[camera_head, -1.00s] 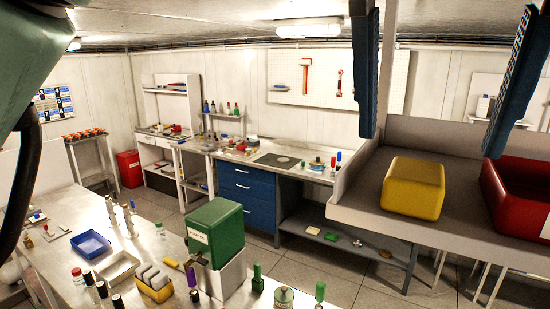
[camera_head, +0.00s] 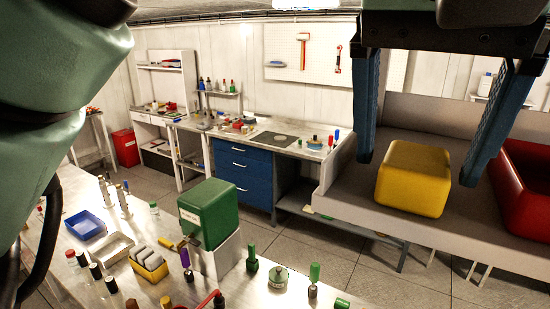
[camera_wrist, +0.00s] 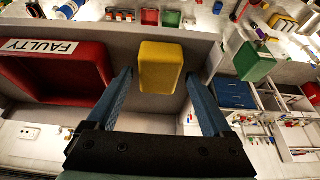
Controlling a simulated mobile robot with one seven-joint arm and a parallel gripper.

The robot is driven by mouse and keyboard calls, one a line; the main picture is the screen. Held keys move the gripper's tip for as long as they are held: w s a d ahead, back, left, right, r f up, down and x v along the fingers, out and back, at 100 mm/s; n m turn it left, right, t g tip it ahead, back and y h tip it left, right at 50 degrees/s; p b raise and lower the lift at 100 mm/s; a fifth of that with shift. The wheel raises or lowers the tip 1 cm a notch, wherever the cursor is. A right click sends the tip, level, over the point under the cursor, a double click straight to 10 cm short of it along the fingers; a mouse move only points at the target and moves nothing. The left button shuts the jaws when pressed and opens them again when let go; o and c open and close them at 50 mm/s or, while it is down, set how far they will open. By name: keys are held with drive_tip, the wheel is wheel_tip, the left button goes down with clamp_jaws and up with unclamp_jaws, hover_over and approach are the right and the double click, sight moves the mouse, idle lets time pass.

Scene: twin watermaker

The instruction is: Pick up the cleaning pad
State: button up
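The yellow block (camera_head: 413,185), which looks like the cleaning pad, rests on a grey raised surface (camera_head: 350,195) at the right. It has rounded edges. My gripper (camera_head: 420,172) is open and empty, pointing down, with one blue finger toward each side of the block. In the wrist view the block (camera_wrist: 161,67) lies between and just beyond the fingertips (camera_wrist: 158,76), with small gaps on both sides. I see no clear contact, and cannot tell how far above the surface the tips are.
A red bin (camera_head: 530,175) stands close to the right of the block; its label reads FAULTY in the wrist view (camera_wrist: 38,47). The surface has a raised edge. A bench (camera_head: 75,260) at lower left holds a green box (camera_head: 208,213), a blue tray (camera_head: 83,222) and several small bottles.

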drive_tip(key=shift+d, duration=0.1)
drive_tip(key=c, duration=1.3)
drive_tip(key=shift+o, duration=0.2)
drive_tip(key=shift+w, duration=0.1)
